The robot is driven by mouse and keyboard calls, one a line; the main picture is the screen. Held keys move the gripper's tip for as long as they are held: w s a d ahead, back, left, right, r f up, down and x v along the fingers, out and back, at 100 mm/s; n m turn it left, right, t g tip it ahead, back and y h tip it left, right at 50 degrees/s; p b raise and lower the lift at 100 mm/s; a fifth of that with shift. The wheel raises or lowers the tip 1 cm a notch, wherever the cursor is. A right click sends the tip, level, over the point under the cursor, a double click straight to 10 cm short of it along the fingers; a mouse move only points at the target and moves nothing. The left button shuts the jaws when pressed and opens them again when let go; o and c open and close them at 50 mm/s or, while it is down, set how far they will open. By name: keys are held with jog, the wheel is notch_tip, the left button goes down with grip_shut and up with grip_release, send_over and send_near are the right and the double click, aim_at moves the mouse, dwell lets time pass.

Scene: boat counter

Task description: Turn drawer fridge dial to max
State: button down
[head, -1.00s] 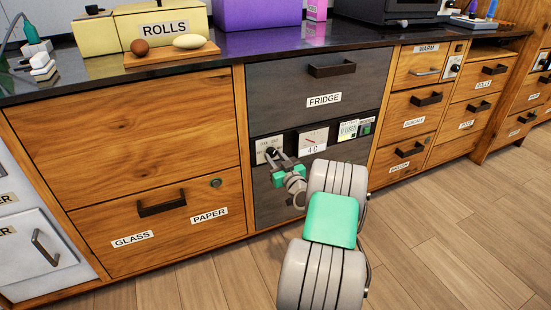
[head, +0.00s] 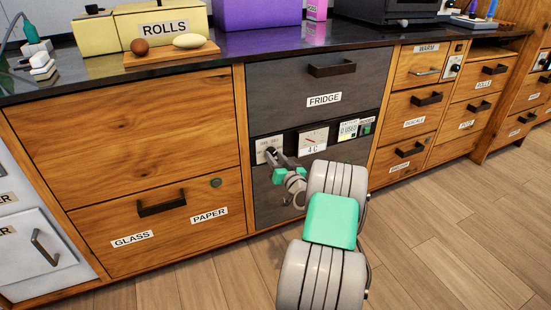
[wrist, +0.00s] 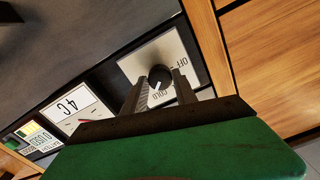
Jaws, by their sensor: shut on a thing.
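The fridge dial (head: 268,151) is a dark round knob on a white plate on the strip below the FRIDGE drawer (head: 315,82). In the wrist view the knob (wrist: 160,78) is seen close up, between the fingertips. The knob's pointer is not clear. My gripper (head: 272,157) is at the dial, and its fingers (wrist: 159,80) are shut on the knob from both sides. The head view shows the knob partly hidden by the fingers.
A temperature gauge (head: 314,140) marked 4 C sits to the right of the dial, with a small lit display (head: 348,130) beyond it. A wooden cabinet with a GLASS and PAPER drawer (head: 150,215) adjoins on the left. The floor in front (head: 430,240) is clear.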

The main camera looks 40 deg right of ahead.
jog(key=m, duration=0.4)
jog(key=shift+m+p, duration=0.65)
jog(key=shift+m, duration=1.35)
jog(key=c, duration=1)
grip_release()
jog(key=shift+o, duration=0.2)
jog(key=p+v, duration=0.1)
jog(key=v, duration=0.7)
jog(key=shift+p, duration=0.35)
